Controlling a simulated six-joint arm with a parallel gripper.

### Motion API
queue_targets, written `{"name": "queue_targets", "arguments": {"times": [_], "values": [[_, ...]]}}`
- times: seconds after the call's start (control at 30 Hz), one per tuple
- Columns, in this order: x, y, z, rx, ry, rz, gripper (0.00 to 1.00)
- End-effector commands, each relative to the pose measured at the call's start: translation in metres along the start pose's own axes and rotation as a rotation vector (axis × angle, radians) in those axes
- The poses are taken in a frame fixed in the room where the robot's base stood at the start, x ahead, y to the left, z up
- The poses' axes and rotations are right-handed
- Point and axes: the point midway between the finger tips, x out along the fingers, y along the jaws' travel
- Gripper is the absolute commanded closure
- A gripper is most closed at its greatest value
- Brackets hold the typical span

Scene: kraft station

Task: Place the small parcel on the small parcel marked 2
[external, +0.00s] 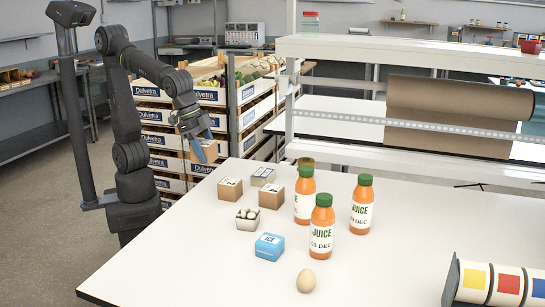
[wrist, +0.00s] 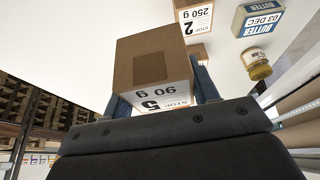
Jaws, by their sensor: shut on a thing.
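My gripper (external: 197,143) is shut on a small brown parcel (external: 206,152), held in the air beyond the table's left edge. In the wrist view the held parcel (wrist: 150,58) fills the middle, with a white label reading 5 and 90 g. The parcel marked 2 (wrist: 195,20), labelled 250 g, lies beyond it at the top and is partly cut off. In the external view two brown parcels stand on the table, one at left (external: 230,190) and one at right (external: 271,196); their numbers are too small to read.
A jar (wrist: 257,64) stands near the butter. The table's front left (external: 175,255) is clear.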

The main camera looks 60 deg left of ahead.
Motion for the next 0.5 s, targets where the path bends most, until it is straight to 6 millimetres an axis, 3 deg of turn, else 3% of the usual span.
{"name": "queue_targets", "arguments": {"times": [0.3, 0.5], "values": [[0.049, -0.052, -0.019, -0.006, -0.003, -0.002, 0.70], [0.063, -0.065, -0.025, -0.002, -0.001, -0.001, 0.70]]}}
